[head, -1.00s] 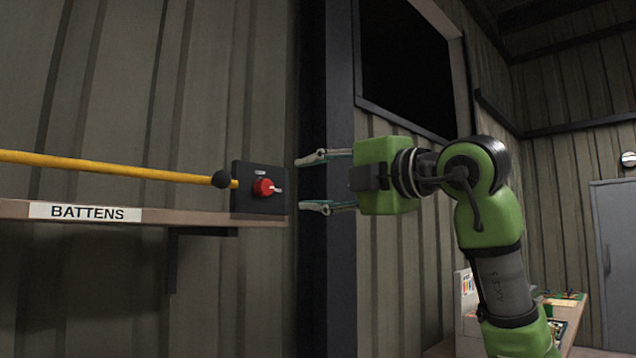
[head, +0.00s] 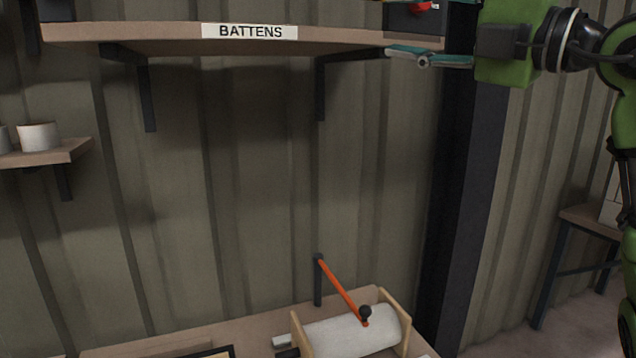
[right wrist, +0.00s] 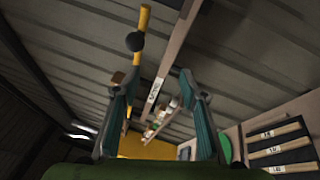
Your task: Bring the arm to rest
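My right arm comes in at the upper right of the head view. Its green gripper body is partly cut off by the top edge, and its lower finger (head: 430,57) points left, just beside the right end of the battens shelf (head: 160,36). In the right wrist view my right gripper (right wrist: 152,82) has its two fingers well apart with nothing held between them. A yellow bar (right wrist: 143,20) with a black ball (right wrist: 134,42) shows beyond the fingers. My left gripper is in neither view.
A dark box (head: 405,20) with a red knob sits at the shelf's right end. Below, a bench (head: 130,350) carries a white roll (head: 350,335) in a wooden holder with an orange lever (head: 342,292). A small shelf (head: 60,153) with white cups is at left.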

